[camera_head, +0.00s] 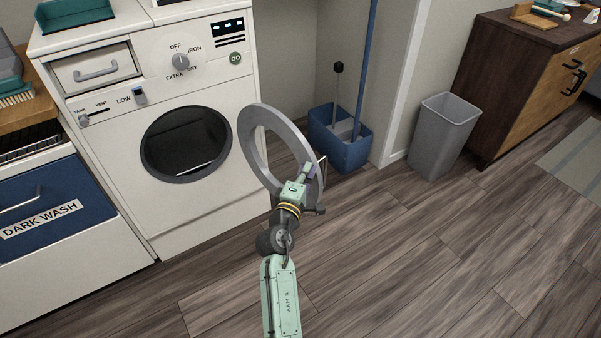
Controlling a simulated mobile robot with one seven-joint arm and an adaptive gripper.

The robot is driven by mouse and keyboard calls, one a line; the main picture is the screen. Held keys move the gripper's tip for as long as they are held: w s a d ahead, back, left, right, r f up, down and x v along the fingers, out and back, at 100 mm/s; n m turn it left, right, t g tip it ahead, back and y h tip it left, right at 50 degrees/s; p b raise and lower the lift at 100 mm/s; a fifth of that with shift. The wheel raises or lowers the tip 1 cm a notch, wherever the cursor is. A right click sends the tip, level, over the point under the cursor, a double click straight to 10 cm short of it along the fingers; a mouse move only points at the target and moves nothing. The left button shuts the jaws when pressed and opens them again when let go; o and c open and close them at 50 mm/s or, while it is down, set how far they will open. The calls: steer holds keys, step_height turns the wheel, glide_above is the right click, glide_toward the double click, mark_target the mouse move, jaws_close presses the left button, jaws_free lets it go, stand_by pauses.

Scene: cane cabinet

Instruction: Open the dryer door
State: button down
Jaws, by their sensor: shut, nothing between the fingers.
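The white dryer (215,115) stands at the left, with a dark round opening (187,143) in its front. Its door, a thick grey ring (252,125), is swung out to the right, away from the opening. My gripper (317,166) is at the right part of the ring, in front of it in the picture. It is shut and holds nothing. I cannot tell whether it touches the ring. My arm partly hides the lower right of the ring.
A blue bucket (350,155) with a mop stands behind the door, against the wall. A grey bin (440,135) and a wooden cabinet (510,95) are at the right. A drawer marked DARK WASH (40,205) is at the left. The wood floor in front is clear.

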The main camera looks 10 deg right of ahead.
steer(key=shift+w+d, duration=0.35)
steer(key=shift+d, duration=0.4)
